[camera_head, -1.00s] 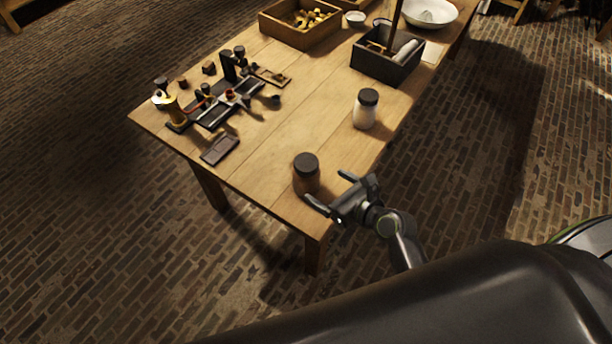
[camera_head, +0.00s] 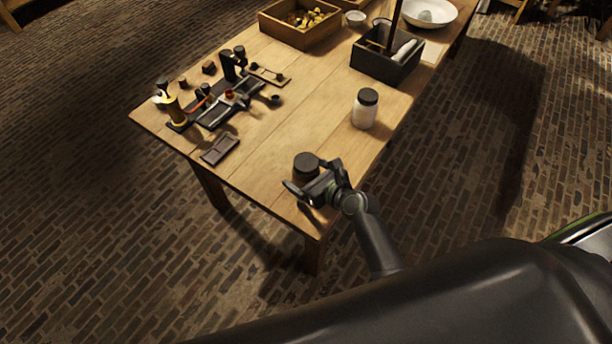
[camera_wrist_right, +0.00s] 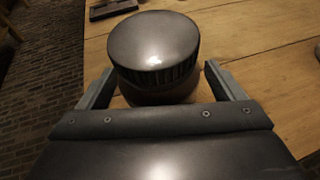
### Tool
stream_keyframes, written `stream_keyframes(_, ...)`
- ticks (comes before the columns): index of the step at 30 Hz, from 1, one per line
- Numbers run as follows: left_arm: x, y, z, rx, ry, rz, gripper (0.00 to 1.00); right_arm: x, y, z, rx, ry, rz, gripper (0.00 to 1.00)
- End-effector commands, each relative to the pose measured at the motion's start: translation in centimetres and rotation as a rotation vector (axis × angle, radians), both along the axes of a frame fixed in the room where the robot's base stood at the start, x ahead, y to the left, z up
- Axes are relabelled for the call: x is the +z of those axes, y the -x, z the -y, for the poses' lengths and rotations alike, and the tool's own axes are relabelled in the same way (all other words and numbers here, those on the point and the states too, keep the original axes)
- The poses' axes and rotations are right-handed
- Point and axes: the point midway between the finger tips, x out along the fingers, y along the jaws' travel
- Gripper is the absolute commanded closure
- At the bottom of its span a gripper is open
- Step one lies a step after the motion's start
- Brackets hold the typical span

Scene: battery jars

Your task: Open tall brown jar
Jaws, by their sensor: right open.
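The brown jar (camera_head: 306,166) with a dark round lid stands upright near the table's front corner; its body is mostly hidden behind my right gripper in the head view. My right gripper (camera_head: 308,179) is open and right at the jar, on its near side. In the right wrist view the dark ribbed lid (camera_wrist_right: 155,48) fills the upper middle, with the fingers (camera_wrist_right: 158,88) spread to its left and right. Whether either finger touches the jar I cannot tell. The lid is on the jar. My left gripper is not in view.
A pale jar with a dark lid (camera_head: 365,109) stands farther back at the right edge. A dark box (camera_head: 386,66) and a wooden tray (camera_head: 300,27) are at the back. Several small devices and a dark slab (camera_head: 220,149) lie left. The table middle is clear.

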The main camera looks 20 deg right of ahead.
Motion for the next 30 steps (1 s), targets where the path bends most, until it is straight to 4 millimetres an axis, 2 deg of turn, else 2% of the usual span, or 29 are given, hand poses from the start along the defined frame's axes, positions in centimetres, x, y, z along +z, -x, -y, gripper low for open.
stream_keyframes(2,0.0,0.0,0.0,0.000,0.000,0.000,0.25,0.0,0.0,0.0,0.000,0.000,0.000,0.13)
stream_keyframes(15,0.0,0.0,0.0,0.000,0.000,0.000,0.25,0.0,0.0,0.0,0.000,0.000,0.000,0.70)
stream_keyframes(23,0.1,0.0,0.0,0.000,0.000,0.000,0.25,0.5,0.0,0.0,0.000,-0.001,0.003,0.70)
stream_keyframes(26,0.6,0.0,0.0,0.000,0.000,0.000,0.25,1.8,0.0,0.0,0.000,-0.002,0.006,0.70)
stream_keyframes(30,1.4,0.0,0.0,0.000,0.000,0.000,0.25,4.6,-0.1,0.0,0.002,-0.001,0.008,0.70)
